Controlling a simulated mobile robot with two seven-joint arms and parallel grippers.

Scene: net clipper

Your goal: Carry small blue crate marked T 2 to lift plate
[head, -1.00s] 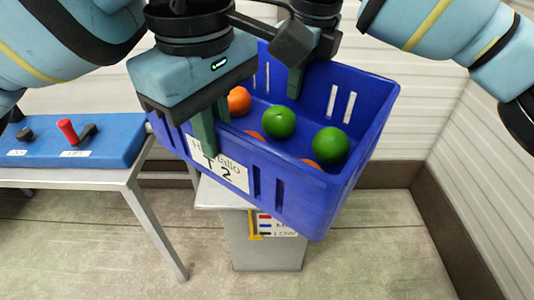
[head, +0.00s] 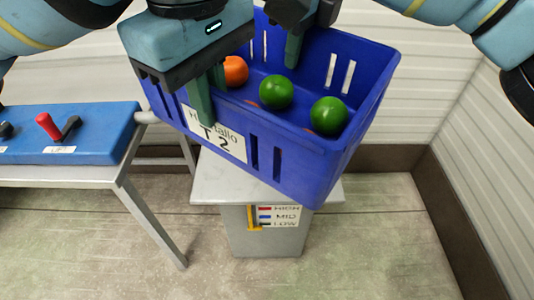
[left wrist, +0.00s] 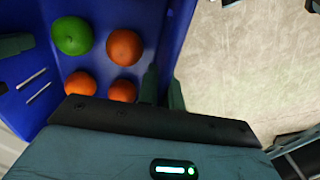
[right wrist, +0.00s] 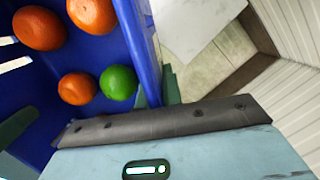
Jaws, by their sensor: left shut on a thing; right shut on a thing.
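The blue crate (head: 345,160) marked T 2 hangs tilted in the air, with green and orange balls inside. Its white label (head: 215,135) faces me. My left gripper (head: 208,95) is shut on the crate's near wall, above the label. My right gripper (head: 294,45) is shut on the crate's far wall. In the left wrist view the crate wall (left wrist: 170,45) runs between the left fingers. In the right wrist view the crate wall (right wrist: 140,45) runs to the right fingers. The grey lift plate (head: 225,180) is below and behind the crate, partly hidden by it.
The lift's pedestal (head: 265,243) carries a HIGH, MID, LOW scale (head: 280,216) with a yellow pointer. A metal table (head: 100,173) at the left bears a blue control box (head: 90,125) with a red-knobbed lever (head: 48,126). Walls stand behind and at right. The floor at right is clear.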

